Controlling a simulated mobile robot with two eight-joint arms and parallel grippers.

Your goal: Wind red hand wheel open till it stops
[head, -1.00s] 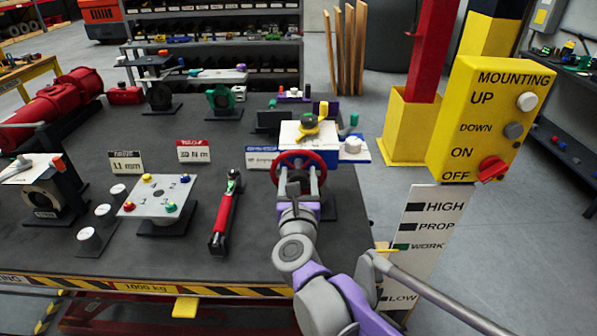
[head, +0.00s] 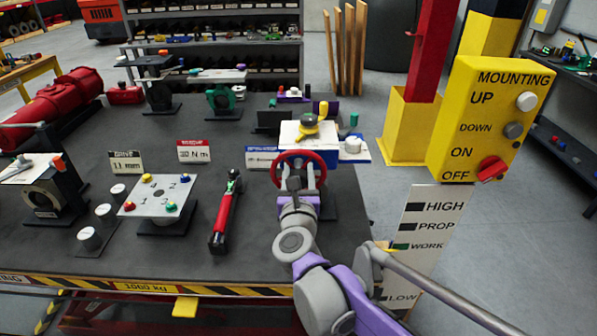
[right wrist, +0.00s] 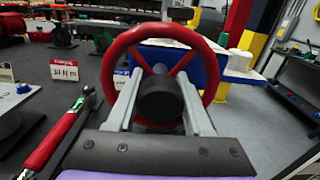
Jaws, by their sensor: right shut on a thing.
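The red hand wheel (head: 322,168) stands upright on the front of the valve actuator (head: 296,133), which has a white top and a yellow and black knob. In the right wrist view, the wheel's rim (right wrist: 165,33) and spokes surround a dark round hub (right wrist: 160,98). My right gripper (head: 301,182) reaches the wheel from the front. Its two fingers, also seen in the right wrist view (right wrist: 160,110), lie on either side of the hub and are shut on the wheel. The exact contact at the fingertips is partly hidden. My left gripper is not in view.
A red-handled tool (head: 225,212) lies left of my right arm. A plate with coloured knobs (head: 157,193) stands farther left. A yellow control box (head: 490,120) and a white level sign (head: 428,235) stand right of the table.

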